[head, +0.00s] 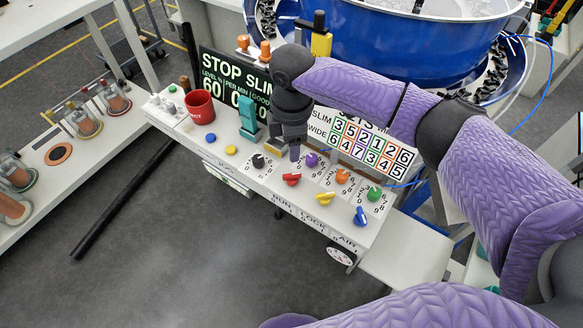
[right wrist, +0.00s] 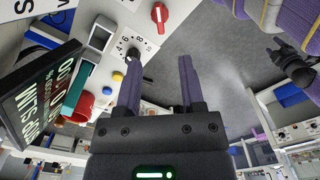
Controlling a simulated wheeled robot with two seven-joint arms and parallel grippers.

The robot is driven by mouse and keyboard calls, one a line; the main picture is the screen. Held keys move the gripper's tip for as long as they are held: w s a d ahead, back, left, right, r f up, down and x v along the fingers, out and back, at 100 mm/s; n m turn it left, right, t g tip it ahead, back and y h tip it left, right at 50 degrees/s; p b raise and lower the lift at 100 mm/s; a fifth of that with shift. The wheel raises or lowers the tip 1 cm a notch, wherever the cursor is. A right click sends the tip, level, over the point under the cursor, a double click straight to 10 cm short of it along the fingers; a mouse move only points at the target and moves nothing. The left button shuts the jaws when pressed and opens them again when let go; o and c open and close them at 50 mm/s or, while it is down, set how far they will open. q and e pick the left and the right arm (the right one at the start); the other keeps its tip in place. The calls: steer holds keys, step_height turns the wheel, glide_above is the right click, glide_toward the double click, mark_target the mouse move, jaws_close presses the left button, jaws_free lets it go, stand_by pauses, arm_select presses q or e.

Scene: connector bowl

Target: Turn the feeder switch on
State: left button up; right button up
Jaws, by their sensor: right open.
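The white control panel (head: 280,185) has a front row of red (head: 291,179), yellow (head: 325,198) and blue (head: 360,215) lever switches. Labels on the front edge read RUN, LOCK and AIR in part; I cannot read which switch is the feeder's. My right gripper (head: 286,151) is open and empty, over the panel just behind the red switch. In the right wrist view its fingers (right wrist: 158,70) stand apart, with the red switch (right wrist: 159,16) beyond the tips and the black dial near the left tip. A dark gripper-like shape, perhaps my left gripper (right wrist: 294,64), shows at the right; its jaws are unclear.
Black (head: 258,161), purple (head: 311,159), orange (head: 342,176) and green (head: 374,193) dials stand close to the switches. A red cup (head: 199,105) and teal block (head: 247,117) stand at the left. A display board and blue bowl feeder (head: 400,45) are behind.

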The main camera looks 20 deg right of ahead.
mark_target(292, 174)
step_height(292, 174, down, 9)
steer(key=b, duration=0.3)
steer(key=shift+f, duration=0.35)
jaws_close()
